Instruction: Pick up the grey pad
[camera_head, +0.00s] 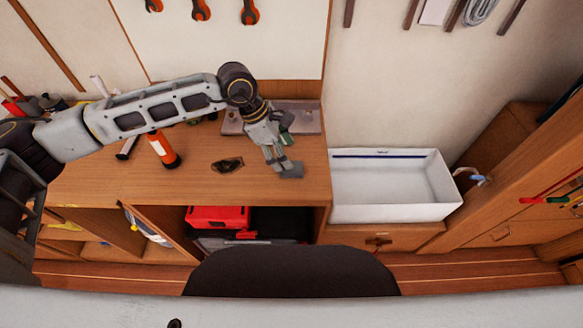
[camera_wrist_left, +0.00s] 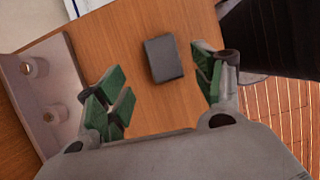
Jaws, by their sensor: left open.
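The grey pad (camera_wrist_left: 163,58) is a small dark rectangular block lying flat on the wooden bench top (camera_wrist_left: 130,30). In the head view the small grey piece at my gripper's fingers appears to be the pad (camera_head: 291,170), near the bench's right end. My left gripper (camera_head: 281,152) is open above the bench, its fingers pointing down. In the left wrist view the open fingers (camera_wrist_left: 160,88) have green inner faces, and the pad shows in the gap between them, a little beyond the tips. Nothing is held. My right gripper is not in view.
A grey plate with pegs (camera_wrist_left: 55,95) lies close beside one finger, at the bench's back. An orange-and-black cylinder (camera_head: 163,149) and a dark irregular item (camera_head: 228,165) are left of the gripper. A white open box (camera_head: 390,208) stands right of the bench. The bench's front edge is near.

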